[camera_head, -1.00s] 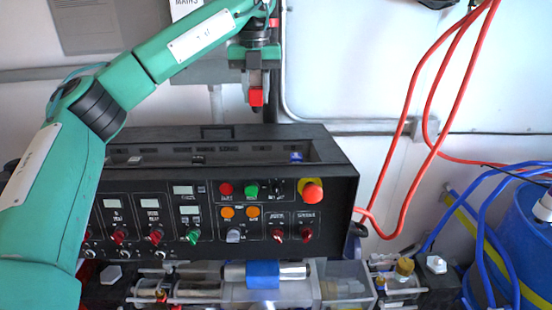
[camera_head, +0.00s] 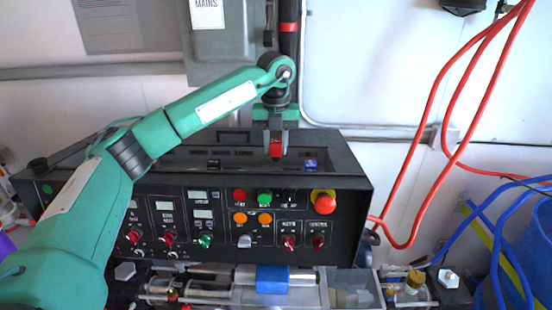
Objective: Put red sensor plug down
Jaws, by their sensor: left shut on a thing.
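The red sensor plug (camera_head: 275,150) is a small red block between the fingers of my left gripper (camera_head: 275,146). The gripper points down and is shut on the plug. It shows over the recessed top tray of the black control console (camera_head: 345,182), toward the right of the tray. I cannot tell whether the plug touches the tray floor. A blue plug (camera_head: 311,165) sits in the tray to the right, and a dark plug with a pale top (camera_head: 214,164) sits to the left. My right gripper is not in view.
The console front carries several knobs, buttons and a red emergency stop (camera_head: 325,204). Clear pump parts with a blue band (camera_head: 272,279) lie below it. Red hoses (camera_head: 428,110) hang at the right, near a blue barrel (camera_head: 530,250). A grey mains box (camera_head: 226,50) is on the wall behind.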

